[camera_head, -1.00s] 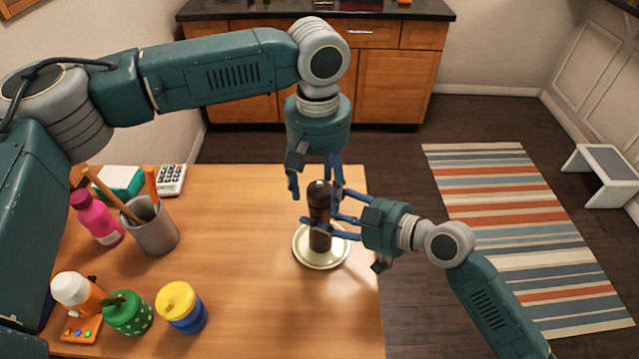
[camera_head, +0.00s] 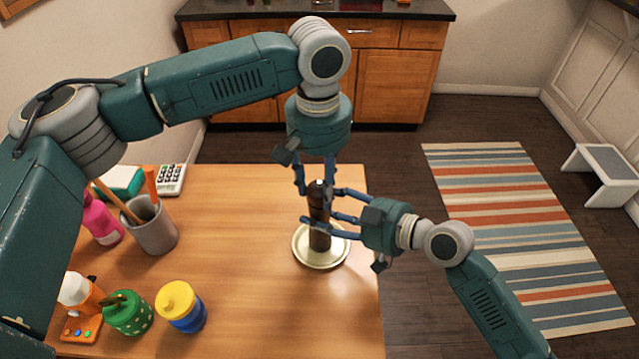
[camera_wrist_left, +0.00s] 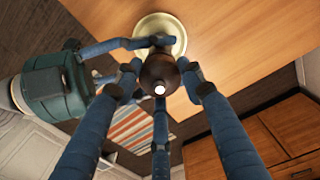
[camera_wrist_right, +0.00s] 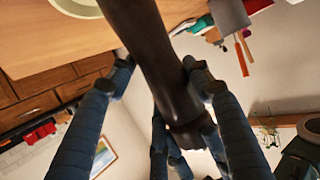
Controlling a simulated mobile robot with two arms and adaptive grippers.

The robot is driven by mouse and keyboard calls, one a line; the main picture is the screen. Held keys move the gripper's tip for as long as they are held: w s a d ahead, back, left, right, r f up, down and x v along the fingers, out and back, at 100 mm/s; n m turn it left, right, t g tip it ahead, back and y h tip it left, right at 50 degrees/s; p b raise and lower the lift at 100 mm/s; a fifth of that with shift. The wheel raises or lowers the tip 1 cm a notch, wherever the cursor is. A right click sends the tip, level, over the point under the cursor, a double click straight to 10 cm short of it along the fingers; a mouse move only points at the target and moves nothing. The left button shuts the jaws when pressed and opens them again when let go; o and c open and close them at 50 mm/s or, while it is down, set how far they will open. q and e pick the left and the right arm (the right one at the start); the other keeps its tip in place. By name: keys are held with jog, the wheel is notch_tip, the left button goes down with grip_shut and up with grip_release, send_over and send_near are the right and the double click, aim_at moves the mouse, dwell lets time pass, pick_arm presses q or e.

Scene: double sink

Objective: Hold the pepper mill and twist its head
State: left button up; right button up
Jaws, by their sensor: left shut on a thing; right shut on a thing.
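The dark brown pepper mill (camera_head: 319,235) stands about upright over a pale round plate (camera_head: 302,259) near the table's right edge. Its head has a small bright knob, seen from above in the left wrist view (camera_wrist_left: 159,72). My left gripper (camera_head: 318,188) comes down from above and is shut on the mill's head, its fingers around it. My right gripper (camera_head: 320,222) reaches in from the right and is shut around the mill's body. The right wrist view shows the mill (camera_wrist_right: 148,55) between its fingers.
On the table's left are a grey utensil cup (camera_head: 155,235), a pink bottle (camera_head: 100,220), a calculator (camera_head: 171,178), a green jar (camera_head: 128,315), a yellow-lidded blue jar (camera_head: 182,308) and an orange-and-white item (camera_head: 77,292). The middle of the table is clear.

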aim_at(319, 184)
pick_arm(q)
jog(key=shift+w, duration=0.1)
jog(key=o, duration=1.2)
notch_tip(319, 184, up, 12)
jog(key=shift+a+r, duration=0.1)
